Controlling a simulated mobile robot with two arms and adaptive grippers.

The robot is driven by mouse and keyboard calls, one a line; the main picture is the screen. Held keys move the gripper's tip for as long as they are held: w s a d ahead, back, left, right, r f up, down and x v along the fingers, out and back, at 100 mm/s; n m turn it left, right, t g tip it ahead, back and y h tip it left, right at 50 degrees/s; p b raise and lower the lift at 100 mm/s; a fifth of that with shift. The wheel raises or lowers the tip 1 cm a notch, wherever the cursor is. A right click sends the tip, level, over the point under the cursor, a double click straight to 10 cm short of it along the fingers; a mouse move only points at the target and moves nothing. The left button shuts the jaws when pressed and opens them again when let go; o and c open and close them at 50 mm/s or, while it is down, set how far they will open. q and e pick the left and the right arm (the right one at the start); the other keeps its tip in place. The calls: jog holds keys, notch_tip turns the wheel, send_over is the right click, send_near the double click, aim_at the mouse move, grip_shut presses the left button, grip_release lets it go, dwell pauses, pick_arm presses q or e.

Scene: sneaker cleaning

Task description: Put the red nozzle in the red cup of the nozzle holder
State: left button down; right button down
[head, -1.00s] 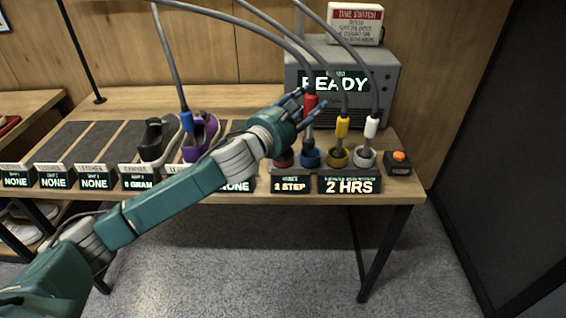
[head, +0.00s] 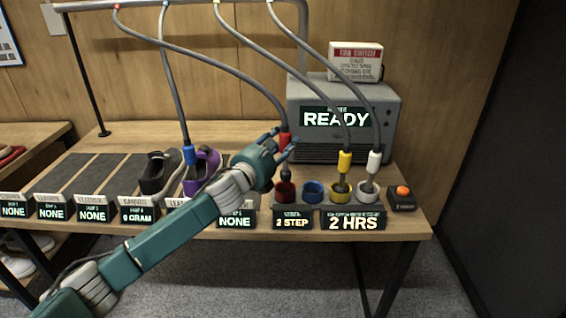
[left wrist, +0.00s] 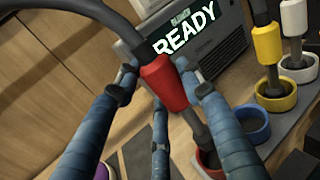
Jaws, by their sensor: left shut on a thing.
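The red nozzle (head: 285,139) hangs from a grey hose, its dark tip pointing down. My left gripper (head: 280,146) is shut on its red body, which also shows between the fingers in the left wrist view (left wrist: 163,84). The red cup (head: 285,192) is the leftmost cup of the nozzle holder (head: 328,207). The nozzle's tip is at the red cup's mouth; in the left wrist view the tip overlaps the cup (left wrist: 209,163), and I cannot tell whether it is inside. The nozzle leans slightly in that view. My right gripper is not in view.
The blue cup (head: 313,193) beside the red one is empty. Yellow (head: 344,160) and white (head: 374,160) nozzles stand in their cups. An orange button (head: 403,190) is at the right. A blue nozzle (head: 189,154) hangs by the purple sneaker (head: 208,162).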

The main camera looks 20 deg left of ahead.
pick_arm(q)
notch_tip(320, 180, down, 2)
jog(key=shift+f, duration=0.15)
jog(key=shift+f+b, duration=0.35)
jog(key=shift+f, duration=1.55)
jog(key=c, duration=1.4)
grip_release()
jog(key=shift+c, duration=0.2)
jog(key=o, duration=0.3)
jog(key=shift+o, duration=0.2)
